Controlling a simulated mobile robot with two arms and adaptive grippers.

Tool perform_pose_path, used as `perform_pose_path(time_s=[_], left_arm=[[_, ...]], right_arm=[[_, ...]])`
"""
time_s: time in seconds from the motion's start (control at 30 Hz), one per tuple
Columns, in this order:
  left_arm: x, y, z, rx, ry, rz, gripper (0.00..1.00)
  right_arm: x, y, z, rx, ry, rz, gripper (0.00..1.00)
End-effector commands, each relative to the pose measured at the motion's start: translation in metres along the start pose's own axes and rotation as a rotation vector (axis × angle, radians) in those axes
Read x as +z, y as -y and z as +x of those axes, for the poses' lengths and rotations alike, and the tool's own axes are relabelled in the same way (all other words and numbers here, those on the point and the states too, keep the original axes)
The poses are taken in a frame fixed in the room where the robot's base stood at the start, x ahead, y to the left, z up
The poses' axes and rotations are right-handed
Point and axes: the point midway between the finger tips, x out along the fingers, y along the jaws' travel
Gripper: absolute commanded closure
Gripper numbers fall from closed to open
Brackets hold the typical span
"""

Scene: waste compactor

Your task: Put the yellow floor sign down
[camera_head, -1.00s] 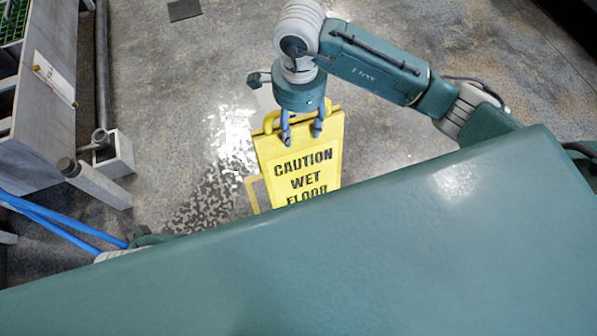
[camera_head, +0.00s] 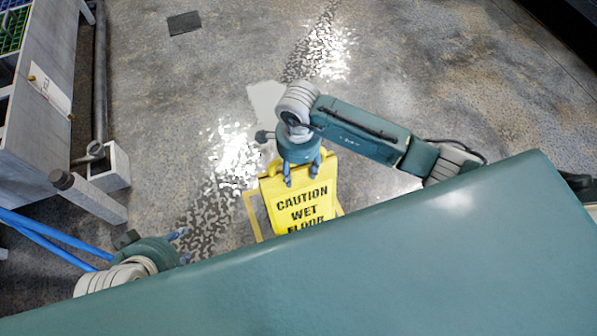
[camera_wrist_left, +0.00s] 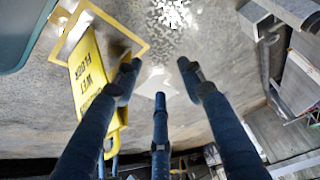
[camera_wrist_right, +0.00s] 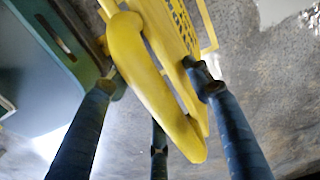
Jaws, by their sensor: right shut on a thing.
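The yellow floor sign (camera_head: 303,203) reads "CAUTION WET FLOOR" and stands upright in the middle of the head view. Its lower part is hidden behind my teal body. My right gripper (camera_head: 305,176) is shut on the sign's top handle. In the right wrist view the handle (camera_wrist_right: 150,85) lies between the fingers of the right gripper (camera_wrist_right: 155,85). My left gripper (camera_head: 183,246) is at the lower left, apart from the sign, with its fingers spread and nothing between them. The left wrist view shows the sign (camera_wrist_left: 92,80) left of the open left gripper (camera_wrist_left: 158,75).
Shiny wet patches (camera_head: 235,155) cover the floor around the sign. A grey bench or machine (camera_head: 45,120) with a pipe stands at the left. Blue hoses (camera_head: 50,236) run at lower left. A dark mat (camera_head: 184,22) lies at the back. The floor right of the sign is clear.

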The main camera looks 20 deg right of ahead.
Motion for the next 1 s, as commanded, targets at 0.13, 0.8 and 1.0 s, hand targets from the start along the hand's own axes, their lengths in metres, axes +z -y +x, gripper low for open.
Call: perform_pose_path(time_s=[0.13, 0.8, 1.0], left_arm=[[-0.017, -0.002, 0.003, 0.003, -0.063, 0.002, 0.60], [-0.026, -0.003, 0.003, 0.004, -0.099, 0.003, 0.60], [-0.026, -0.003, 0.003, 0.005, -0.099, 0.003, 0.60]], right_arm=[[0.000, 0.001, 0.010, -0.003, 0.000, 0.000, 1.00], [-0.001, 0.000, 0.014, 0.000, -0.001, 0.000, 0.32], [-0.001, 0.000, 0.014, 0.000, -0.001, 0.000, 0.32]])
